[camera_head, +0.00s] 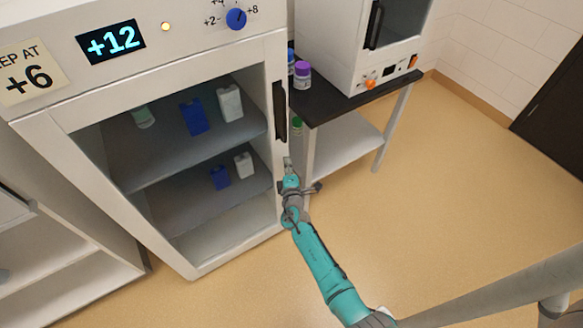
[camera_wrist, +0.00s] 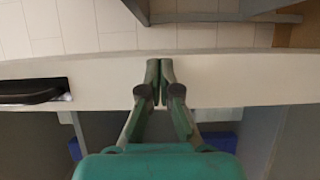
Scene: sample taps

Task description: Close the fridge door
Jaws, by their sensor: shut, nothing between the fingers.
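The white fridge (camera_head: 155,85) stands at the left in the head view, its shelves and contents visible through the front. The fridge door's white frame (camera_head: 276,180) carries a black vertical handle (camera_head: 280,110) on its right side. I cannot tell how wide any gap at the door is. My gripper (camera_head: 288,165) is at the frame's right side, below the handle. In the wrist view, the shut, empty fingertips (camera_wrist: 160,68) are over the white door frame (camera_wrist: 230,80), with the handle (camera_wrist: 32,91) at the left. Whether they touch the frame is unclear.
Blue and white containers (camera_head: 195,116) stand on the fridge shelves. A dark-topped side table (camera_head: 345,105) right of the fridge bears a white appliance (camera_head: 365,50) and a purple-and-white jar (camera_head: 302,74). The tan floor (camera_head: 450,190) at the right is clear.

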